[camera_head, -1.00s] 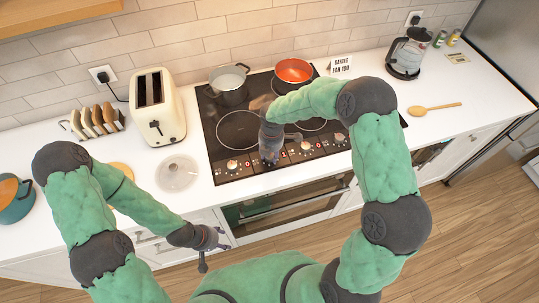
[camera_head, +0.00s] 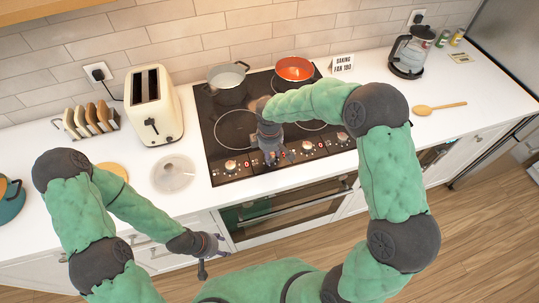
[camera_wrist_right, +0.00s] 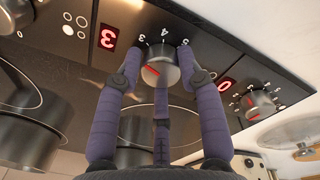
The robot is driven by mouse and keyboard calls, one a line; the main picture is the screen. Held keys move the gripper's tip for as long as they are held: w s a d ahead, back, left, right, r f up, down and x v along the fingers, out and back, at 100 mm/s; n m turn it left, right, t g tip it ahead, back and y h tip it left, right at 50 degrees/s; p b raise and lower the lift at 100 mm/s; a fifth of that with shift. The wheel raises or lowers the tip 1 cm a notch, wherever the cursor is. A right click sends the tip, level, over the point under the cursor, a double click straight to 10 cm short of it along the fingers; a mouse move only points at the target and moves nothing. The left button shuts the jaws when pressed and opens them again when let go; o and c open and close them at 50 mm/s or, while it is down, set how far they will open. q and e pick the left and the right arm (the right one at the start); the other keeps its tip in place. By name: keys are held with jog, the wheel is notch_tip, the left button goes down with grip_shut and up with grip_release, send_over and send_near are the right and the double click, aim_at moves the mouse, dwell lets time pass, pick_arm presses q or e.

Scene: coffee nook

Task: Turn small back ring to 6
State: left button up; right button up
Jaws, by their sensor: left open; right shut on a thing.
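My right gripper (camera_head: 272,158) is shut on the second knob from the left on the cooktop's front panel. In the right wrist view its fingers (camera_wrist_right: 158,78) close around that silver knob (camera_wrist_right: 160,68), which has a red pointer line. Scale marks 3, 4 and 5 show beside it. The red display (camera_wrist_right: 107,37) left of this knob in that view reads 3. The neighbouring knob (camera_wrist_right: 260,103) is free, with a display (camera_wrist_right: 225,84) reading 0. My left gripper (camera_head: 214,247) is open and empty in front of the counter, low at the left.
A grey pot (camera_head: 228,84) and a red pan (camera_head: 295,70) stand at the back of the black cooktop (camera_head: 209,137). A glass lid (camera_head: 173,174) and a toaster (camera_head: 154,105) are to its left. A wooden spoon (camera_head: 438,108) and kettle (camera_head: 411,52) are to the right.

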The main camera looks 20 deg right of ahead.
jog(key=m, duration=0.2)
jog(key=m+b, duration=0.1)
jog(key=shift+d+r+m, duration=0.1)
jog(key=shift+d+m, duration=0.1)
jog(key=shift+m, duration=0.2)
jog(key=m+b, duration=0.1)
jog(key=m, duration=0.2)
jog(key=shift+a+m, duration=0.1)
jog(key=shift+m, duration=0.2)
jog(key=m+b, duration=0.1)
jog(key=m, duration=0.2)
jog(key=shift+s+a+m+g+b, duration=0.1)
jog(key=shift+m+g+b, duration=0.2)
jog(key=shift+m, duration=0.1)
jog(key=m, duration=0.3)
jog(key=shift+a+b, duration=0.1)
jog(key=shift+b, duration=0.25)
jog(key=m, duration=0.4)
jog(key=m+b, duration=0.1)
jog(key=m, duration=0.1)
jog(key=shift+s+a+f+m, duration=0.15)
jog(key=shift+f+m, duration=0.1)
jog(key=shift+m, duration=0.15)
jog(key=m, duration=0.5)
jog(key=shift+a+g, duration=0.1)
jog(key=shift+g, duration=0.2)
jog(key=shift+m, duration=0.3)
